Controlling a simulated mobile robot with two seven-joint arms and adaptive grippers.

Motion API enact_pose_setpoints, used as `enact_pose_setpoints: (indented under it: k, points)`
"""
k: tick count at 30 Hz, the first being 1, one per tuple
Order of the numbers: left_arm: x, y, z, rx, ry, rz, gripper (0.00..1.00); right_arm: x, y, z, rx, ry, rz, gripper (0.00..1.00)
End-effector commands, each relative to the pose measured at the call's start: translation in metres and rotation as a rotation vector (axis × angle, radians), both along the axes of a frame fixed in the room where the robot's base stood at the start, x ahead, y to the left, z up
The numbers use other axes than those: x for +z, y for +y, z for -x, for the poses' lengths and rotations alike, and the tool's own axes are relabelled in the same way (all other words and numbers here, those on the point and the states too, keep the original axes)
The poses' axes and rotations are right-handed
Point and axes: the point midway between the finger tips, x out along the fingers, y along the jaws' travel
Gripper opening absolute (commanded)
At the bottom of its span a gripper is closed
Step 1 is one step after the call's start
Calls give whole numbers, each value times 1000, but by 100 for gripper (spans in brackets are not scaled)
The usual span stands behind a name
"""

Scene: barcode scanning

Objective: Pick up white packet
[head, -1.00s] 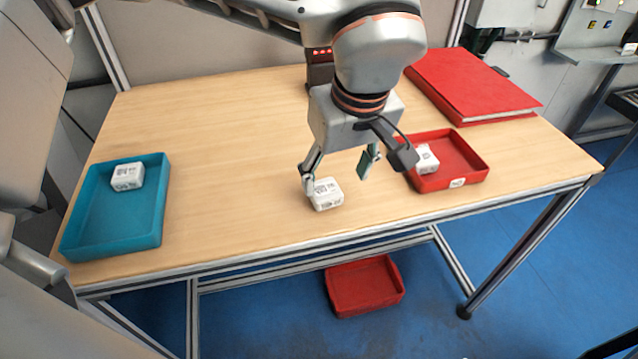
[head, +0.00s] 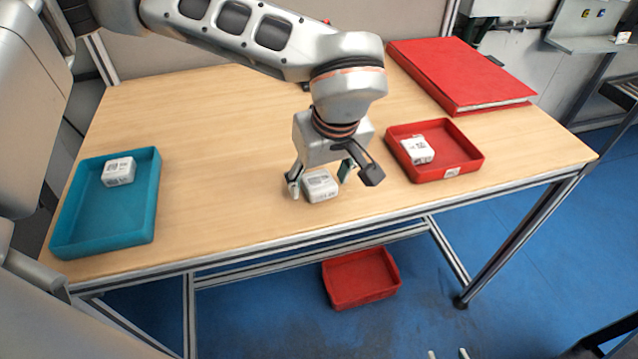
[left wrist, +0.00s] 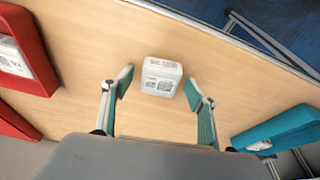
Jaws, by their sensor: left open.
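A white packet with a printed label (head: 322,187) lies on the wooden table near its front edge; it also shows in the left wrist view (left wrist: 161,76). My left gripper (head: 320,180) is open and points down over the packet, with one finger on each side in the head view. In the left wrist view its green-padded fingertips (left wrist: 158,87) stand wide apart, with the packet between and slightly beyond them, gaps on both sides. Two small pale tips, perhaps my right gripper (head: 448,354), barely show at the bottom edge of the head view.
A teal tray (head: 105,225) on the left holds a white packet (head: 119,171). A red tray (head: 465,160) on the right holds another (head: 417,150). A red binder (head: 460,75) lies at the back right. A red bin (head: 360,278) sits below the table. The middle of the table is clear.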

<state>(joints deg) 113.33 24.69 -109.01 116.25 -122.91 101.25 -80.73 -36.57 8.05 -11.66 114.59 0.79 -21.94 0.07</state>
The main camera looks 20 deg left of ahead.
Motion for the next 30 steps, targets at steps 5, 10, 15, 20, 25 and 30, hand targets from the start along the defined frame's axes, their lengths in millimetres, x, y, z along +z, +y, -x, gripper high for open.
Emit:
enact_pose_setpoints:
  k: [5, 10, 15, 20, 25, 30]
  points:
    - [0, 0, 0, 0, 0, 0, 27, 0, 0, 0, 0, 0, 0, 40]
    - [1, 0, 0, 0, -1, 1, 13, -1, 0, 0, 1, 2, 0, 40]
    - [1, 0, 0, 0, -1, 1, 13, -2, 0, 1, 0, 3, 0, 40]
    - [7, 0, -1, 0, -4, 1, 13, -1, 0, 1, 0, 2, -1, 40]
    - [27, 0, -1, 1, -7, 2, 13, 2, 1, 0, 0, 1, -2, 40]
    - [64, 0, -1, 1, -8, 2, 13, 5, 1, -1, 0, 0, -6, 40]
